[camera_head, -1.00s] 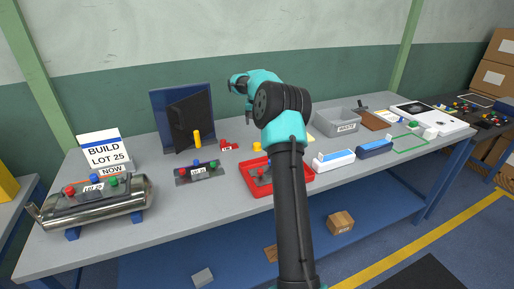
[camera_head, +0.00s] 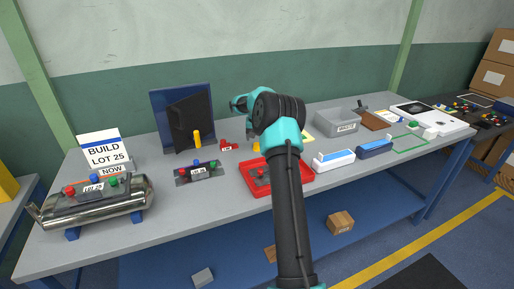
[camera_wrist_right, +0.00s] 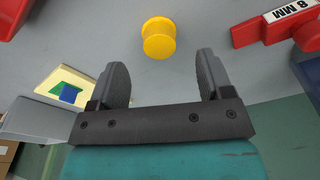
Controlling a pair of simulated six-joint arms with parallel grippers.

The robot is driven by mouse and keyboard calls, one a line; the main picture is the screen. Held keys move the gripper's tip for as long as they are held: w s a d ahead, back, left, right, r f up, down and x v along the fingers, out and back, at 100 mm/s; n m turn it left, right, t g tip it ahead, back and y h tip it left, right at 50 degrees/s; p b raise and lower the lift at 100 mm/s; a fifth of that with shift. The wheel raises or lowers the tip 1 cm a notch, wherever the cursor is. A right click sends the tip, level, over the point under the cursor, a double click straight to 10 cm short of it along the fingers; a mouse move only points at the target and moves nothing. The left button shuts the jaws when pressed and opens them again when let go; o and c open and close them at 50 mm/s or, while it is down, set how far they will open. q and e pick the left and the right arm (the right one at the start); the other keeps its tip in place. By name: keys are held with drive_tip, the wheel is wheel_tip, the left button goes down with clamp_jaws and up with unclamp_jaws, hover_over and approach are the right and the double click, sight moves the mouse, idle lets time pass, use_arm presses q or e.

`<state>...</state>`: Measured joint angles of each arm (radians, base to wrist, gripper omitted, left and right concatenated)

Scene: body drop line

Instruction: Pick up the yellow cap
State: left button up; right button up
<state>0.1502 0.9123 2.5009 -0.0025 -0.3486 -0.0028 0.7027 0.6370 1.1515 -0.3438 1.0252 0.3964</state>
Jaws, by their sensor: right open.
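The yellow cap (camera_head: 257,147) stands on the grey table behind the red tray, and my right arm partly hides it in the head view. In the right wrist view the yellow cap (camera_wrist_right: 159,40) is a short round piece, just beyond the fingertips and roughly centred between them. My right gripper (camera_head: 249,130) points down above the table near the cap. In the right wrist view my right gripper (camera_wrist_right: 161,72) is open, with nothing between its fingers. My left gripper is not in view.
A red 8 MM piece (camera_wrist_right: 275,28) lies beside the cap, and it also shows in the head view (camera_head: 225,146). The red tray (camera_head: 306,178) is in front. A yellow upright peg (camera_head: 197,139) stands before a dark panel (camera_head: 183,105). A grey bin (camera_head: 337,121) is to the right.

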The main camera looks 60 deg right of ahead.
sight(257, 144)
drive_tip(key=f, duration=0.5)
drive_tip(key=shift+w+d, duration=0.15)
drive_tip(key=shift+d, duration=0.15)
drive_tip(key=c, duration=1)
drive_tip(key=shift+r, duration=0.15)
wheel_tip(257, 144, up, 10)
drive_tip(key=shift+f, duration=0.1)
idle(0.6)
